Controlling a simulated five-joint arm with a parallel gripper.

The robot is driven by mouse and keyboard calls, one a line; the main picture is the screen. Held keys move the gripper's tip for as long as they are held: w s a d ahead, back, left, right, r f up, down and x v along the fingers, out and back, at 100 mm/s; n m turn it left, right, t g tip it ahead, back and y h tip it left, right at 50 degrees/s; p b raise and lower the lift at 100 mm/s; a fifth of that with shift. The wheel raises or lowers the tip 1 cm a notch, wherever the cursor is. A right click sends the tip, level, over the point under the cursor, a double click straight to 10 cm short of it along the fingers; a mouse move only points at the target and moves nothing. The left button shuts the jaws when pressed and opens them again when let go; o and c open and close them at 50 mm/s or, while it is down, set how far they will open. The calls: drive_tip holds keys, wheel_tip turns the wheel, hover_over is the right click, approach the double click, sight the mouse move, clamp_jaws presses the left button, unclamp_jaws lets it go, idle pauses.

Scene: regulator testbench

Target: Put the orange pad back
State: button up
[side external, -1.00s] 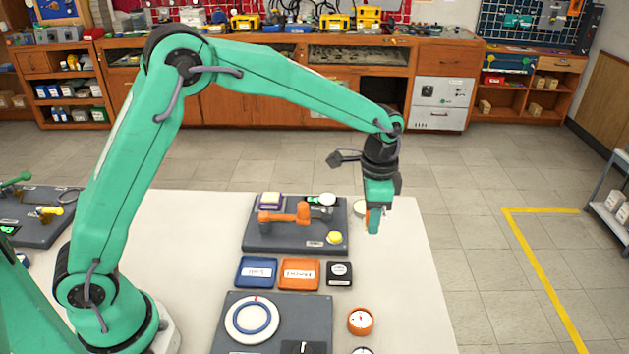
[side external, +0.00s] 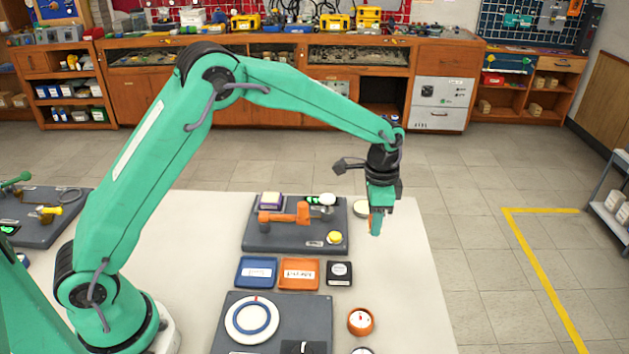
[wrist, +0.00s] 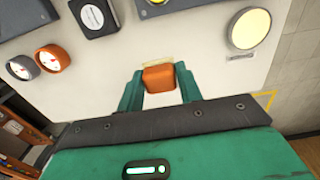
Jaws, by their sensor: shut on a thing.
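The orange pad (wrist: 159,78) is a small rounded block held between the two green fingers of my gripper (wrist: 160,90) in the wrist view. A pale yellowish strip shows just behind its far edge; I cannot tell whether the pad touches the table. In the side view my gripper (side external: 376,224) points down over the right part of the white table, and a sliver of orange shows at its fingers. An orange tray (side external: 299,286) with a white label lies to its lower left.
A blue tray (side external: 240,272) and a black box with a white dial (side external: 339,273) flank the orange tray. A dark board (side external: 262,240) carries an orange fixture. An orange gauge (side external: 361,321) stands nearer. A cream disc (side external: 361,207) lies close behind my gripper. The table's right edge is near.

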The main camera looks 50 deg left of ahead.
hover_over(367, 236)
wheel_tip(367, 236, down, 3)
drive_tip(key=shift+a+f, duration=0.1)
drive_tip(key=shift+f, duration=2)
drive_tip(key=shift+f, duration=0.1)
drive_tip(key=o, duration=0.9)
wheel_tip(367, 236, up, 12)
drive_tip(key=shift+r, duration=0.15)
